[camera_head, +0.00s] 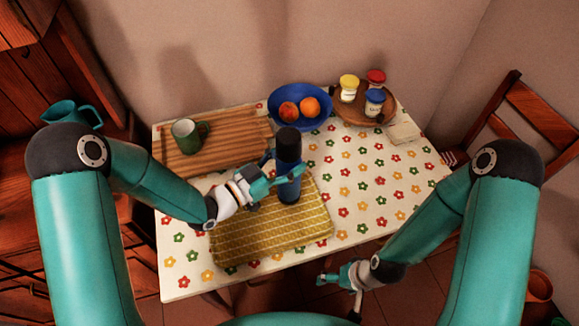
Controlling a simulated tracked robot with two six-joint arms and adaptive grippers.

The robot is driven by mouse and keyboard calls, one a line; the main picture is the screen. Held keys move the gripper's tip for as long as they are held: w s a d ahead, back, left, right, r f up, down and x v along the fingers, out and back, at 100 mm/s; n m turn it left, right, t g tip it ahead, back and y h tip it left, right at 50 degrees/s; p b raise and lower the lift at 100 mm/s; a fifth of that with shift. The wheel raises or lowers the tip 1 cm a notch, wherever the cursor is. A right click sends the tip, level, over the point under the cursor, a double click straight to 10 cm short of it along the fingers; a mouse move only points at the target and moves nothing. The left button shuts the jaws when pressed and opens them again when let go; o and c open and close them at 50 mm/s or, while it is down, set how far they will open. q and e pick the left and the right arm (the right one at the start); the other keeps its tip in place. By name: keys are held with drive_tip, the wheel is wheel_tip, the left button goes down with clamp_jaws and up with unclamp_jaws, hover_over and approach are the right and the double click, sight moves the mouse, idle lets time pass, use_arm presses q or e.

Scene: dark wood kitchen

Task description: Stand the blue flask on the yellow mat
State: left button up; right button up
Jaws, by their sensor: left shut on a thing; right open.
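The blue flask (289,188) has a black cap and is upright. It is at the upper right part of the yellow mat (245,240), a patterned cloth lying on the table. My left gripper (286,176) reaches in from the left and is shut on the flask. Whether the flask's base touches the mat is hard to tell from this view. My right gripper (325,280) is open and empty, low in front of the table's front edge.
A wooden board (190,158) with a green mug (186,136) lies at the back left. Behind the flask is a blue bowl (300,123) with fruit. A round wooden tray (350,112) holds several jars. The table's right side (375,190) is clear.

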sight(278, 175)
use_arm(q)
wheel_tip(278, 175, down, 3)
drive_tip(key=shift+f, duration=0.1)
idle(0.3)
drive_tip(key=shift+f, duration=0.2)
drive_tip(key=o, duration=1.6)
drive_tip(key=shift+r, duration=0.1)
